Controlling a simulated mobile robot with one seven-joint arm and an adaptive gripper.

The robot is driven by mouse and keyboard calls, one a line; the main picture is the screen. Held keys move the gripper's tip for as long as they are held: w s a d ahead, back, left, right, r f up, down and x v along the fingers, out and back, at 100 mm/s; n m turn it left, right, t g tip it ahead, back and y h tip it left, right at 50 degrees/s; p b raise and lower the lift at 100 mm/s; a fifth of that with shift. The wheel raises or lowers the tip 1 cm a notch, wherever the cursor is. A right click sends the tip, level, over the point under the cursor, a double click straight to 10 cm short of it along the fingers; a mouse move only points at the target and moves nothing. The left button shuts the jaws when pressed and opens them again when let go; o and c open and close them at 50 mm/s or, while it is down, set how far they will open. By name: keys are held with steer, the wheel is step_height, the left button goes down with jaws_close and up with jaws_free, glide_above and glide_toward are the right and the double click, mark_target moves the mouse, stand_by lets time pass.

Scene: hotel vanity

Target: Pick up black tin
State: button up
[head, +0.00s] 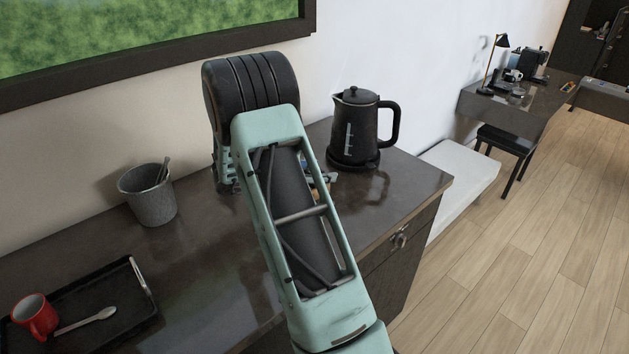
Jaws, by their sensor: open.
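I cannot make out a black tin in the head view. My raised teal and black arm crosses the middle of the picture and hides part of the dark counter (215,262) behind it.
A black kettle (355,130) stands upright at the counter's back right. A grey bucket (148,194) holding a utensil stands at the left. A black tray (128,270) at front left holds a red mug (34,318) and a spoon (88,320). Counter between bucket and arm is clear.

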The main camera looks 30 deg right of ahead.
steer(key=c, duration=1.3)
steer(key=shift+r, duration=0.1)
